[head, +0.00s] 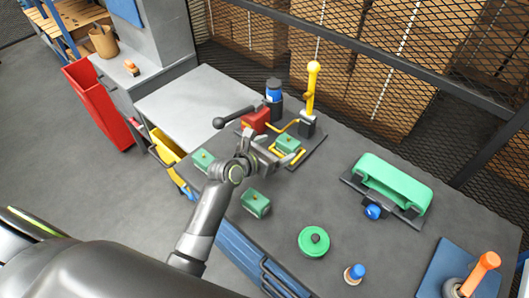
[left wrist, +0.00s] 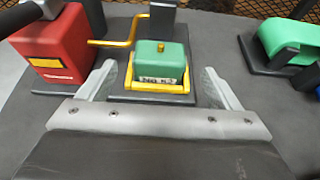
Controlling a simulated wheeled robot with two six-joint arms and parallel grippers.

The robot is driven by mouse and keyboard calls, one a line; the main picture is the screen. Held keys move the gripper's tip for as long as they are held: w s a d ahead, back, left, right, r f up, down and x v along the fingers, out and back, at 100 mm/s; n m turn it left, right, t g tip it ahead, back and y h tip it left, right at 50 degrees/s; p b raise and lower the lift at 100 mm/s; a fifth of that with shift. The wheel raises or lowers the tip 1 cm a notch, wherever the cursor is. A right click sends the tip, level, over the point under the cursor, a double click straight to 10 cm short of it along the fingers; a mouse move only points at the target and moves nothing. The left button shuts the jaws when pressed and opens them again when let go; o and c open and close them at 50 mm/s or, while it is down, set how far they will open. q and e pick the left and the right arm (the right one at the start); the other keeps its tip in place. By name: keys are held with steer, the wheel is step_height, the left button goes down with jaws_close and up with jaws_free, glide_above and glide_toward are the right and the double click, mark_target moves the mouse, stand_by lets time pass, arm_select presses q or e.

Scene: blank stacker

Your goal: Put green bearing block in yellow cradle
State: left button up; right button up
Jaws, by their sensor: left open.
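A green bearing block (head: 288,141) sits in the yellow cradle (head: 291,156) on a dark plate. In the left wrist view the block (left wrist: 158,60) looks level, with a label on its near face, and the yellow bars of the cradle (left wrist: 158,88) run along its front and sides. My left gripper (head: 284,157) is open at the cradle. Its two fingers stand apart to the left and right of the block, and I see gaps between them and it. Two more green blocks lie on the bench, one at the left (head: 203,160) and one nearer (head: 256,204). My right gripper is out of view.
A red box (head: 256,120) with a black-knobbed lever and a yellow upright handle (head: 312,88) stand close behind the cradle. A blue-capped bottle (head: 274,93) is beside them. A green arched part (head: 392,184) and a green disc (head: 313,241) are to the right. The bench between is clear.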

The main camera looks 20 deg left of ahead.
arm_select(q)
steer(key=v, duration=0.4)
steer(key=shift+s+a+r, duration=0.1)
steer(key=shift+s+r, duration=0.05)
steer(key=shift+s, duration=0.15)
stand_by(0.4)
